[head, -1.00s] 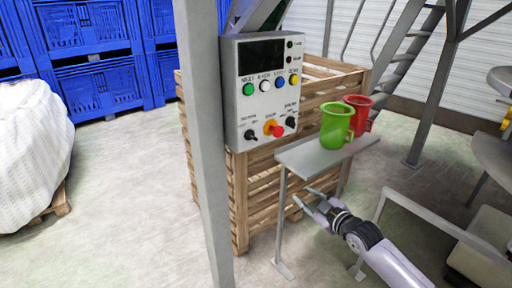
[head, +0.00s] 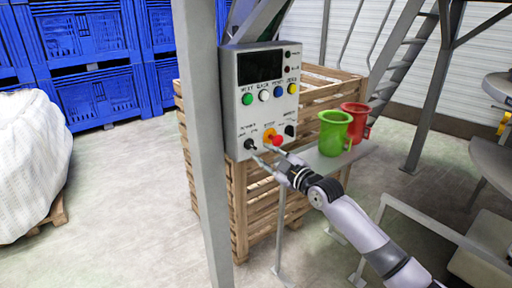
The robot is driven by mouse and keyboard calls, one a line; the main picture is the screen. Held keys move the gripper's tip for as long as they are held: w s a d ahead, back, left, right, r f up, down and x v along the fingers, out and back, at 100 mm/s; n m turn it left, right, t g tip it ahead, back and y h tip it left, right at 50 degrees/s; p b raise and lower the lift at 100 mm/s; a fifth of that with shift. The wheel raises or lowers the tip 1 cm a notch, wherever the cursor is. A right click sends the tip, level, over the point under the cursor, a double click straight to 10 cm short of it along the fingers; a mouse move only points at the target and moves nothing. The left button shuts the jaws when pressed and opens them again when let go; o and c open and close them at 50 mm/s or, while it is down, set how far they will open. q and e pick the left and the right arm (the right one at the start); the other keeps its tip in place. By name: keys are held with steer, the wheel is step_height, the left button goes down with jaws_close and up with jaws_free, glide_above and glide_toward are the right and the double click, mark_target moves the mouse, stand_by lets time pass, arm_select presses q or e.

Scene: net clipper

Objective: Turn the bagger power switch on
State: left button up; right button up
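The grey control box (head: 262,100) is fixed at the post, with a dark screen at its top. A black rotary switch (head: 249,144) sits at its lower left and another black rotary switch (head: 290,130) at its lower right. My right gripper (head: 262,154) is in front of the box's lower edge, just below and right of the left switch. Its two fingers are apart with nothing between them. I cannot tell whether a finger touches the box. My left gripper is out of view.
A red emergency button (head: 277,141) stands out between the switches, close above my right fingers. A green jug (head: 334,132) and a red jug (head: 355,122) stand on a small metal shelf (head: 325,164) at the right. The grey post (head: 204,150) stands left of the box.

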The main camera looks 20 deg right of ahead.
mark_target(253, 147)
steer(key=shift+x, duration=2.6)
jaws_close()
